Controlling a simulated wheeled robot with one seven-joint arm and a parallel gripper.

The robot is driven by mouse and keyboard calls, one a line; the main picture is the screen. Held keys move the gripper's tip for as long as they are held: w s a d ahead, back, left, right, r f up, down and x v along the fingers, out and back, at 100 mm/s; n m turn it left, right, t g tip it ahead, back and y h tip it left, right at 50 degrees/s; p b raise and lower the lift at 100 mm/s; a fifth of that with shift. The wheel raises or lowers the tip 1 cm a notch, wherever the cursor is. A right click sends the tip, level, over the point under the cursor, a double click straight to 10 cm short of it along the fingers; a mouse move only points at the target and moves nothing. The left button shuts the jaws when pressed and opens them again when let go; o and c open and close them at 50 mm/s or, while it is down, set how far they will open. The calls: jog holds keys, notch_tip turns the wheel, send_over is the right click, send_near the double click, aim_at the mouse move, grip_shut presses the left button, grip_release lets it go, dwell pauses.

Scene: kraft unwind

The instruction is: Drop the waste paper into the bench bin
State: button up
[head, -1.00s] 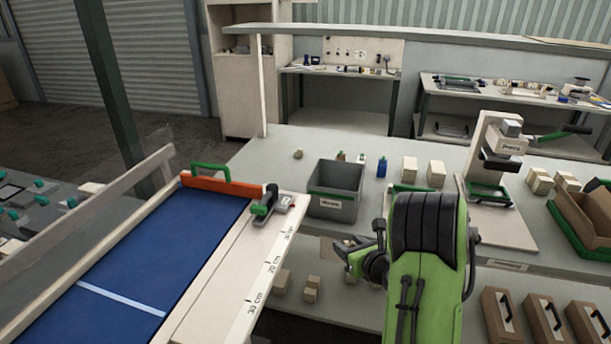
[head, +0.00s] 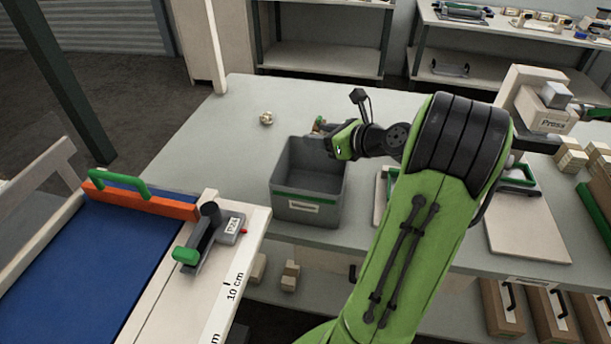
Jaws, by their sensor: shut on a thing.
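The waste paper, a small crumpled pale ball (head: 266,118), lies on the bench top behind and left of the bin, apart from my gripper. The bench bin (head: 307,206) is a grey open box with a green stripe and a white label on its front. Its visible inside looks empty. My gripper (head: 325,138) is at the bin's back right, around rim height in the picture. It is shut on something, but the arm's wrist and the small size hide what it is. A small brownish and green shape (head: 318,124) shows by the fingertips; I cannot tell whether it is held.
A blue-topped table (head: 60,260) with an orange bar and a green-handled tool (head: 205,235) stands at front left. A press (head: 540,115) stands on the bench at right. The bench top (head: 215,150) left of the bin is clear.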

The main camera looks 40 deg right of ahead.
jog(key=shift+s+a+f+b, duration=0.1)
jog(key=shift+s+f+b, duration=0.05)
jog(key=shift+f+b, duration=0.4)
notch_tip(320, 180, down, 5)
jog(key=b, duration=0.5)
jog(key=shift+r, duration=0.15)
jog(key=o, duration=1.1)
jog(key=p+v, duration=0.5)
jog(key=v, duration=1)
jog(key=shift+s, duration=0.4)
